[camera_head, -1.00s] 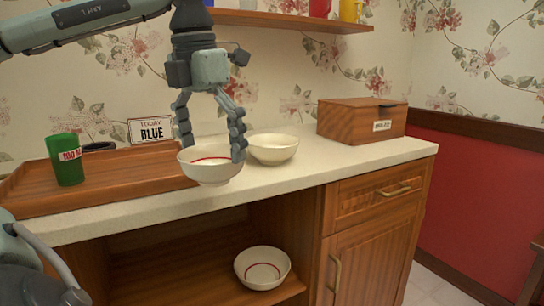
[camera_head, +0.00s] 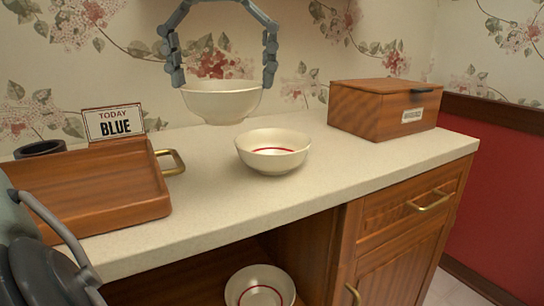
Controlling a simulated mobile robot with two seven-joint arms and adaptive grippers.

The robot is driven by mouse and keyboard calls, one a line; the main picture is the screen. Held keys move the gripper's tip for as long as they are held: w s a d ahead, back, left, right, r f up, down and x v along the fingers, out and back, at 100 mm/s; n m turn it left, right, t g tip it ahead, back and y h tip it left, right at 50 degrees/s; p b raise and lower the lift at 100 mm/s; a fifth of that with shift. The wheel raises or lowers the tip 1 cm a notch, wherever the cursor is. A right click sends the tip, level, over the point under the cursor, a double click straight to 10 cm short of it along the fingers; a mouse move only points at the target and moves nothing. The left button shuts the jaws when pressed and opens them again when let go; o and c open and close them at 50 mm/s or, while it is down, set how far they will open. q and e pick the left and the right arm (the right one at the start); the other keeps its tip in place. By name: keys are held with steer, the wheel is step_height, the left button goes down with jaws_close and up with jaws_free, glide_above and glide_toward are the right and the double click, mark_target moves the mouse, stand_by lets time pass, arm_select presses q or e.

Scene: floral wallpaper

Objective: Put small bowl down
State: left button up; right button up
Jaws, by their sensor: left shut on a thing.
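My left gripper (camera_head: 221,72) comes down from the top of the head view. Its two grey fingers sit on either side of a cream bowl (camera_head: 222,107) and are shut on it. This bowl is about upright and appears raised above the counter (camera_head: 222,196); no red line shows on it. A second cream bowl (camera_head: 272,161), with a red line inside, stands upright on the counter, in front of and right of the held bowl. A third bowl (camera_head: 260,297) with a red ring is below in the open cabinet, cut by the frame. My right gripper is not in view.
A wooden tray (camera_head: 110,205) with a brass handle fills the counter's left, with a sign (camera_head: 114,122) reading "TODAY BLUE" and a dark round object (camera_head: 40,148) behind it. A wooden box (camera_head: 370,112) stands at the right. Counter between tray and ringed bowl is clear.

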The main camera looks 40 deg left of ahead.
arm_select(q)
steer(key=shift+w+a, duration=0.1)
steer(key=shift+w, duration=0.1)
steer(key=w+f, duration=0.2)
steer(key=w, duration=0.1)
steer(key=w+a+f, duration=0.1)
steer(key=w+f, duration=0.2)
steer(key=w, duration=0.1)
steer(key=w+f, duration=0.2)
steer(key=w, duration=0.2)
steer(key=shift+w+a+f+p, duration=0.15)
steer(key=shift+a+f+p, duration=0.2)
steer(key=shift+f, duration=0.05)
step_height(320, 180, down, 2)
steer(key=shift+f, duration=0.5)
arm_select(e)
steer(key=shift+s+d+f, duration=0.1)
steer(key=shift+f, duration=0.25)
arm_select(q)
steer(key=shift+f, duration=0.1)
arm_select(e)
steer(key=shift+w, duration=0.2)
